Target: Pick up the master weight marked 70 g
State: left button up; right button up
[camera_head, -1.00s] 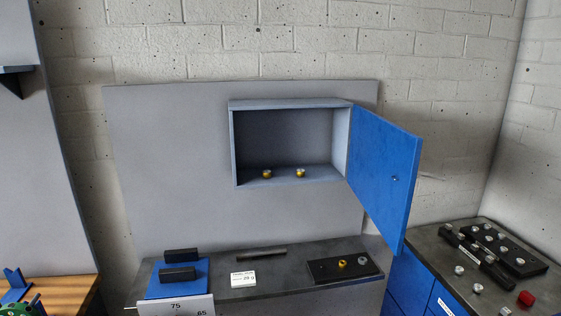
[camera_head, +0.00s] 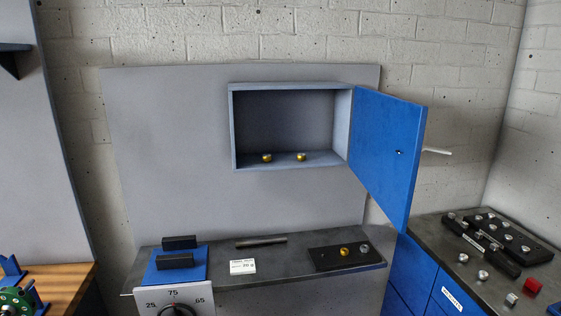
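Two small brass weights stand on the floor of the open wall cabinet (camera_head: 232,130), a left one (camera_head: 267,157) and a right one (camera_head: 302,157). Their markings are too small to read. A black block (camera_head: 325,260) on the bench below holds a brass piece (camera_head: 344,251) and a steel piece (camera_head: 364,248). A small white label card (camera_head: 243,267) stands on the bench, its small print hard to read. Neither of my grippers is in view.
The blue cabinet door (camera_head: 388,150) stands wide open to the right, its handle beyond it. A blue stand (camera_head: 165,274) with black bars and a dial panel (camera_head: 150,299) are at the bench's left. The right-hand bench (camera_head: 450,262) carries black racks and several steel weights.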

aim_at(266, 157)
jog(key=k+l, duration=0.25)
jog(key=l, duration=0.15)
jog(key=k+l+z, duration=0.1)
jog(key=k+l, duration=0.45)
jog(key=l, duration=0.2)
jog(key=i+j, duration=0.5)
jog(key=i, duration=0.2)
jog(key=i+j, duration=0.5)
jog(key=i, duration=0.15)
jog(key=i+j, duration=0.5)
jog(key=i, duration=0.2)
jog(key=l+z, duration=0.05)
